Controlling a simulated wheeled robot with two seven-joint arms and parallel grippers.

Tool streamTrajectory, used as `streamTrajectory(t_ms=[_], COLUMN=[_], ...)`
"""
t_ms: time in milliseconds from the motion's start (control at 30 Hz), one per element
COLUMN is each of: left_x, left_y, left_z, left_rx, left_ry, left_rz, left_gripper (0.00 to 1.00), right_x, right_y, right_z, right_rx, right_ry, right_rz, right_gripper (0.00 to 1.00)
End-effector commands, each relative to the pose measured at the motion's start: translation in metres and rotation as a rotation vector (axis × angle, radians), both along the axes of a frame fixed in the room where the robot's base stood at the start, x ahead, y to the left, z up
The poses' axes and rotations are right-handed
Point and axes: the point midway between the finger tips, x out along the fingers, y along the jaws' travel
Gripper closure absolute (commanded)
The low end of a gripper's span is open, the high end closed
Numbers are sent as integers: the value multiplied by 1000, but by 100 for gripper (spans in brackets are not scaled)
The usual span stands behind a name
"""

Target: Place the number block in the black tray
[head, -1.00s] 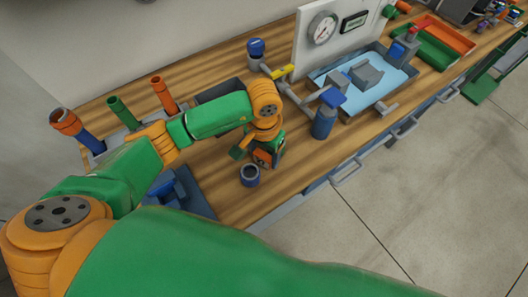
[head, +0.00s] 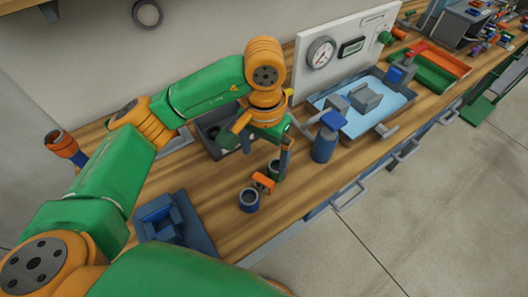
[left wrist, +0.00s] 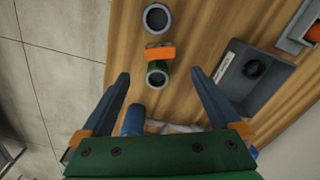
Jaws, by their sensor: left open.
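A small orange block (head: 263,183) with a dark mark on its face, which I take for the number block, sits on the wooden bench between a blue cup (head: 249,200) and a green cup (head: 274,168). In the left wrist view the orange block (left wrist: 160,53) lies just beyond the green cup (left wrist: 157,74). The dark tray (head: 212,143) is behind and left of it, with a round black thing inside; it also shows in the left wrist view (left wrist: 262,105). My left gripper (left wrist: 160,76) is open and empty above the bench, its fingers pointing down either side of the green cup.
A blue stand (head: 203,240) is at the bench's front left. Bare wood lies between the dark tray and the cups.

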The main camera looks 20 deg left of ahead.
Motion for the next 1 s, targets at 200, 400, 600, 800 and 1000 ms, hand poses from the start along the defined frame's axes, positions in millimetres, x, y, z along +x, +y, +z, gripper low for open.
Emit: streamTrajectory(t_ms=[200,400,600,800,1000], left_x=[-8,-11,-11,-9,-9], left_y=[2,2,3,3,3], left_z=[-37,-55,-94,-107,-107], left_rx=[1,-1,-1,-2,-2], left_ry=[4,7,8,1,1], left_rz=[-1,1,1,-2,-1], left_gripper=[0,0,0,0,27], right_x=[0,0,0,0,0], right_y=[0,0,0,0,0], right_z=[-36,-18,0,0,-1], right_rx=[-1,-1,-1,0,0], right_ry=[0,1,0,1,0], right_rz=[0,0,0,0,0], right_gripper=[50,50,50,50,50])
